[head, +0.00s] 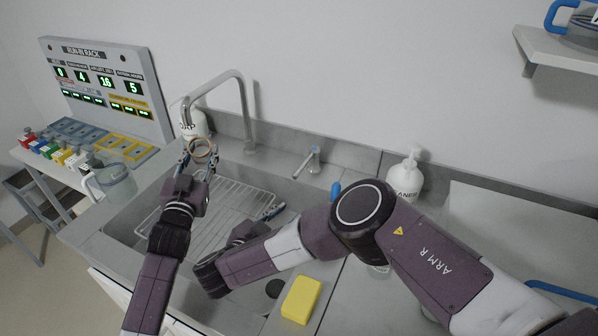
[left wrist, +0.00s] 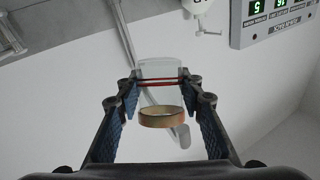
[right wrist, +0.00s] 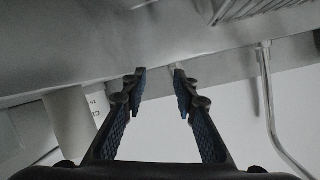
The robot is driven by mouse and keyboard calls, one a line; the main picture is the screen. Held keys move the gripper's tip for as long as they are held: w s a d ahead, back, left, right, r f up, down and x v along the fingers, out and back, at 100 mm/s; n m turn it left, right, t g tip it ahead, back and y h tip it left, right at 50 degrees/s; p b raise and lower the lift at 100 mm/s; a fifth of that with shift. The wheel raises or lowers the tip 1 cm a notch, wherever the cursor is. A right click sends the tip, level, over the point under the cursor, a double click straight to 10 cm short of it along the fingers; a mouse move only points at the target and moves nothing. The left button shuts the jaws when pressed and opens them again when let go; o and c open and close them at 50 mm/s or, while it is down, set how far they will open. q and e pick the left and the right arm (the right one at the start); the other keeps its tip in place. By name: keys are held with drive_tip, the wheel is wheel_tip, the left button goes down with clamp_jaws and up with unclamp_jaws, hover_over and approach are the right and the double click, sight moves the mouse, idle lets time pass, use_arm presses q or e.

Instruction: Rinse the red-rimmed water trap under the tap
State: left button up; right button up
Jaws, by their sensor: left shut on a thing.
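My left gripper (head: 200,150) is shut on the water trap, just below the tap's spout. In the left wrist view, the clear cup with its red rim (left wrist: 160,82) sits between the fingertips (left wrist: 158,88). A tan ring (left wrist: 162,117) shows nearer the palm; I cannot tell whether it belongs to the trap. The grey tap (head: 246,110) arches over the sink, its spout end close to the trap. No water stream is visible. The tap lever (head: 312,160) stands to its right. My right gripper (head: 270,212) is low over the sink, open and empty (right wrist: 160,78).
A wire rack (head: 232,200) lies in the sink. A clear jug (head: 113,183) and coloured bottles stand left. A white bottle (head: 196,124) is behind the spout. A pump bottle (head: 405,180) and yellow sponge (head: 301,300) are on the counter. My right arm crosses the front.

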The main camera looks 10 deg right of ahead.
sight(299, 169)
wheel_tip(299, 169, up, 6)
drive_tip(key=a+n+t+h, duration=0.1)
drive_tip(key=n+t, duration=0.1)
drive_tip(key=t, duration=0.2)
drive_tip(key=x, duration=1.2)
drive_tip(key=shift+w+a+f, duration=0.1)
drive_tip(key=shift+w+f, duration=0.05)
drive_tip(key=shift+f, duration=0.1)
clamp_jaws()
